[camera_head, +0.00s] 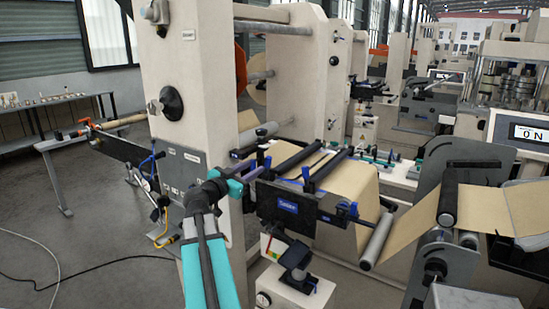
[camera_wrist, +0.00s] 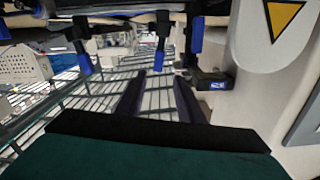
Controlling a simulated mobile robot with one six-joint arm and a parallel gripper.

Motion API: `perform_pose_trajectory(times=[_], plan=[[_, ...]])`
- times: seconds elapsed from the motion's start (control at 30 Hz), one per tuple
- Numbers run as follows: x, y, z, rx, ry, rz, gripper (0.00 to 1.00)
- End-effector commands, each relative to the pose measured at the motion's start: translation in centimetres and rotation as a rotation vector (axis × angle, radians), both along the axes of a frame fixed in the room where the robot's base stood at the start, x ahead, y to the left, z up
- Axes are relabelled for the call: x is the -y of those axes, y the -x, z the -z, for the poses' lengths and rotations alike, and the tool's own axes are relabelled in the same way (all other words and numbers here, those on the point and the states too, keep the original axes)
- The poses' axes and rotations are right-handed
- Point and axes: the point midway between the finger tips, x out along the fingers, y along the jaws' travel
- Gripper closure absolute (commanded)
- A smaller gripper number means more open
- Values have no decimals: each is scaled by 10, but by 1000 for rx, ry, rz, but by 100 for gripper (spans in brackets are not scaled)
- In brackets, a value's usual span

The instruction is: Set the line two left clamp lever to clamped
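The splicing unit (camera_head: 288,208) has a dark front plate with a blue label and crosswise dark bars. Small upright blue clamp levers stand at its bars, one at the left (camera_head: 267,163) and one nearer the middle (camera_head: 306,174). I cannot read any line marking or tell whether they are clamped. My gripper (camera_head: 250,172) is just left of the left lever, seemingly close to it; contact cannot be told. In the wrist view my gripper (camera_wrist: 159,80) shows two dark fingers apart with nothing between them. Blue levers (camera_wrist: 84,62) (camera_wrist: 160,54) show beyond the fingertips.
A cream machine column (camera_head: 200,90) rises behind my arm. Brown kraft web (camera_head: 350,190) runs over the unit to a grey roller (camera_head: 377,240) at right.

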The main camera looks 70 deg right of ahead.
Motion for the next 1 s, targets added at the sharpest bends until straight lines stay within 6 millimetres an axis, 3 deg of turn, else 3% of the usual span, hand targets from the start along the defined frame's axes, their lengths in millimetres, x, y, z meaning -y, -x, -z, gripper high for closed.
perform_pose_trajectory(times=[0.37, 1.0], plan=[[24, 11, -1, -1, -1, 11, 66], [103, 32, -2, -1, -1, 13, 66]])
